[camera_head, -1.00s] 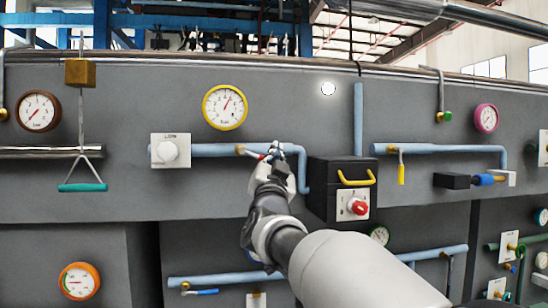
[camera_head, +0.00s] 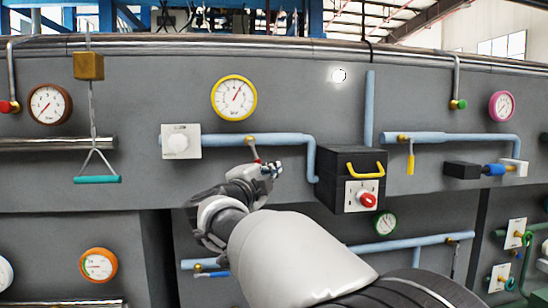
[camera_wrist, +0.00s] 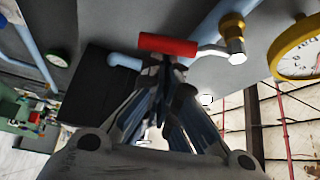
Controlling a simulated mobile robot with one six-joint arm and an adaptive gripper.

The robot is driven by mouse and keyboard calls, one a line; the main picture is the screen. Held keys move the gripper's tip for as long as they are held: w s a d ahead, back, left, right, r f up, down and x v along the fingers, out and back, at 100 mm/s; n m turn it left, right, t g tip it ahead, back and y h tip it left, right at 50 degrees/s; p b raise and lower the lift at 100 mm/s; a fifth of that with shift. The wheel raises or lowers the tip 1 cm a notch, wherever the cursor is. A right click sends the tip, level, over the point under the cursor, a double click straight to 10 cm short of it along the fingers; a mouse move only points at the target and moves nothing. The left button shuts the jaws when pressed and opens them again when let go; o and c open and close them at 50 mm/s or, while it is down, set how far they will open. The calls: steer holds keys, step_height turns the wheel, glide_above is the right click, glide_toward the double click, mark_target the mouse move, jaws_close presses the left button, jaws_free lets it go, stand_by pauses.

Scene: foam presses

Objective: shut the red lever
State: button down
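The red lever (camera_head: 256,154) hangs from a brass valve fitting (camera_head: 249,139) on the light blue pipe below the yellow gauge. It points steeply down and slightly right, across the pipe's line. In the wrist view its red handle (camera_wrist: 168,45) lies across the fingertips, joined by a pale bent arm to the brass fitting (camera_wrist: 232,28). My gripper (camera_head: 271,169) is at the lever's lower end; in the wrist view my gripper (camera_wrist: 168,64) has its fingertips drawn together just at the handle. They seem to touch it from one side rather than hold it between them.
A black box (camera_head: 350,162) with a yellow handle and red knob protrudes right of my gripper. The yellow gauge (camera_head: 234,97) sits above. A yellow lever (camera_head: 411,163) hangs farther right.

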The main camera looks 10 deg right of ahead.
steer(key=shift+a+f+m+g+p, duration=0.15)
steer(key=shift+a+f+m+p, duration=0.05)
steer(key=shift+a+m+p, duration=0.2)
steer(key=shift+a+f+m+g+p, duration=0.15)
steer(key=shift+a+m+p, duration=0.15)
steer(key=shift+a, duration=0.2)
steer(key=shift+a+f, duration=0.1)
